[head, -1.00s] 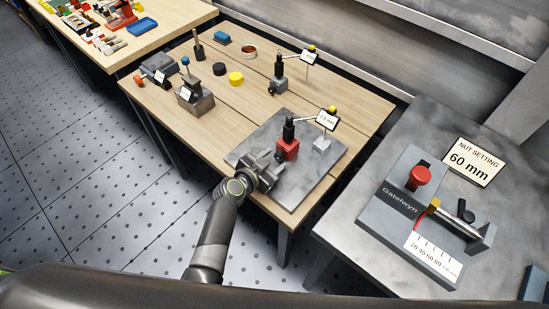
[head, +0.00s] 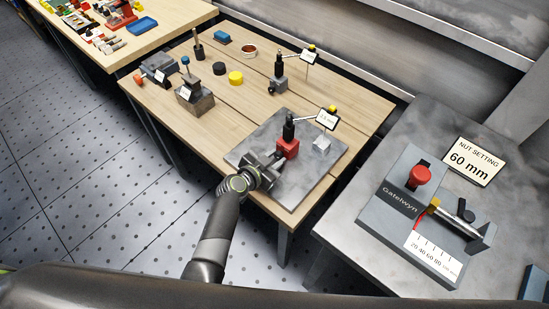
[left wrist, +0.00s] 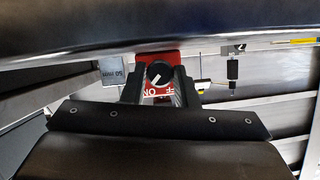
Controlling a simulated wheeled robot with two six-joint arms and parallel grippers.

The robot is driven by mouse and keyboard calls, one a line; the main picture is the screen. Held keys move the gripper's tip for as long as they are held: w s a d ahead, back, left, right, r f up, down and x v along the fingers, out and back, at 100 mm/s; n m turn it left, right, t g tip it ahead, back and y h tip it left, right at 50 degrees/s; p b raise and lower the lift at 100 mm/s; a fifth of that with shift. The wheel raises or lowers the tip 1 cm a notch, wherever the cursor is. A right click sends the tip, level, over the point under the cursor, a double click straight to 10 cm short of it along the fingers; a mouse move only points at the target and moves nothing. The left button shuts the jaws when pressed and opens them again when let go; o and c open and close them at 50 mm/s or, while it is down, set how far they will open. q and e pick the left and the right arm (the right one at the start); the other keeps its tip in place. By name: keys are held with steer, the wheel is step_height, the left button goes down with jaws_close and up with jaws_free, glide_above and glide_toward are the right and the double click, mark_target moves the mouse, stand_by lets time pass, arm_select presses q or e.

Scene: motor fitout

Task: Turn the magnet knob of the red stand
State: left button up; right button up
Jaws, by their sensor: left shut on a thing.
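The red stand (head: 288,148) is on a grey plate (head: 306,182) at the front of the wooden table. It carries a black post, a thin arm and a white tag (head: 327,117) with a yellow top. My left gripper (head: 275,162) is at its near side. In the left wrist view, the round black magnet knob (left wrist: 155,74) with a white pointer mark is between my left gripper's fingers (left wrist: 158,84), which are shut on it. The red face (left wrist: 155,93) behind shows white lettering, partly hidden by the gripper. My right gripper is out of view.
A small steel block (head: 321,144) is on the plate, right of the red stand. Another black stand (head: 279,80) and several small parts are further back. A grey gauge fixture (head: 425,215) and a "60 mm" sign (head: 472,161) are on the right table.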

arm_select(q)
steer(key=n+b, duration=0.1)
steer(key=n+g+h+b, duration=0.1)
steer(key=shift+w+a+f+n+h+b, duration=0.1)
steer(key=shift+a+f+n+h+b, duration=0.1)
steer(key=shift+n+h+b, duration=0.1)
steer(key=shift+r+n+g+h+b, duration=0.3)
steer(key=shift+n+b, duration=0.1)
steer(key=shift+n, duration=0.2)
steer(key=o, duration=1)
steer(key=shift+f, duration=0.1)
steer(key=b+v, duration=0.2)
steer(key=v, duration=1.5)
